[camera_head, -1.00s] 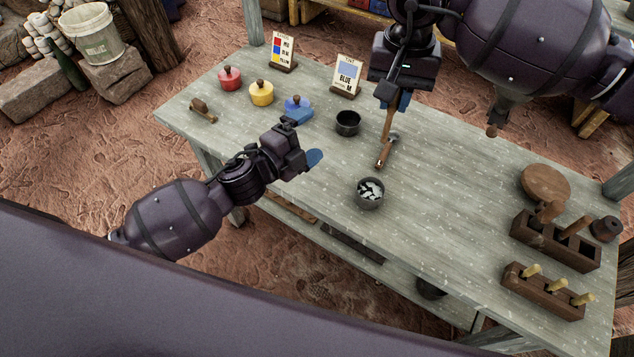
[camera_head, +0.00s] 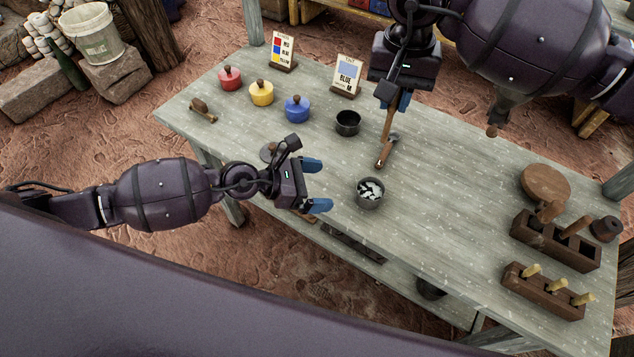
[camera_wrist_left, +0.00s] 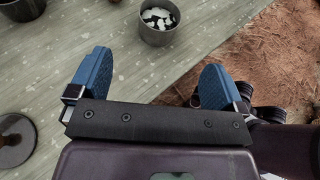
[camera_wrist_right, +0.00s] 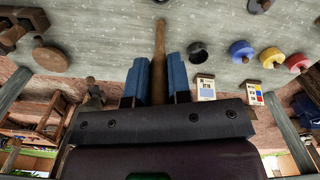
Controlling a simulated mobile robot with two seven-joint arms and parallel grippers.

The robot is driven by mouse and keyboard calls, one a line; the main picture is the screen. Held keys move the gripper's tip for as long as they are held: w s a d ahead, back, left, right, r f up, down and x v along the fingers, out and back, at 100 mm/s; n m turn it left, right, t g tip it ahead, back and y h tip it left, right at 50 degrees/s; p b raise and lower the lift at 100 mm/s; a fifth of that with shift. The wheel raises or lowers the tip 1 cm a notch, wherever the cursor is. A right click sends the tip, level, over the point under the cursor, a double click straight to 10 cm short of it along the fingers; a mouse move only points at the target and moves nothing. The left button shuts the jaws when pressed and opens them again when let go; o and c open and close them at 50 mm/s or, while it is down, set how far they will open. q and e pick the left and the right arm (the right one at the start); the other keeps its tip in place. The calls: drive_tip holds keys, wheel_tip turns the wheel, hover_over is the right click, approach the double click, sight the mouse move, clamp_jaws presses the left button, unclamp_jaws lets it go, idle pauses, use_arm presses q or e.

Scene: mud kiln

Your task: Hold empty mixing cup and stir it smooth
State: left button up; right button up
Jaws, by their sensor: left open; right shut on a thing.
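A grey mixing cup (camera_head: 370,203) with white and dark patches inside stands upright near the table's front edge. It also shows at the top of the left wrist view (camera_wrist_left: 158,36). My left gripper (camera_head: 316,186) is open and empty, just left of this cup and apart from it, its fingers (camera_wrist_left: 153,80) pointing toward it. My right gripper (camera_head: 394,100) is shut on a wooden stirring tool (camera_head: 387,140), whose shaft rises between the blue fingers in the right wrist view (camera_wrist_right: 160,50). The tool's lower end is behind the cup, outside it. A dark, empty-looking cup (camera_head: 348,126) stands further back.
Red (camera_head: 230,81), yellow (camera_head: 262,95) and blue (camera_head: 297,111) lidded pots stand at the back left by two cards (camera_head: 346,76). A dark knobbed disc (camera_wrist_left: 12,142) lies beside my left gripper. Wooden racks (camera_head: 545,290) and a round board (camera_head: 545,183) are at right.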

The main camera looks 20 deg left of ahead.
use_arm(q)
approach(381, 189)
drive_tip(key=shift+x, duration=2.6)
drive_tip(key=shift+d, duration=0.1)
drive_tip(key=shift+c, duration=0.4)
drive_tip(key=c, duration=1)
use_arm(e)
wheel_tip(381, 189, down, 20)
drive_tip(key=d, duration=0.1)
drive_tip(key=shift+s, duration=0.2)
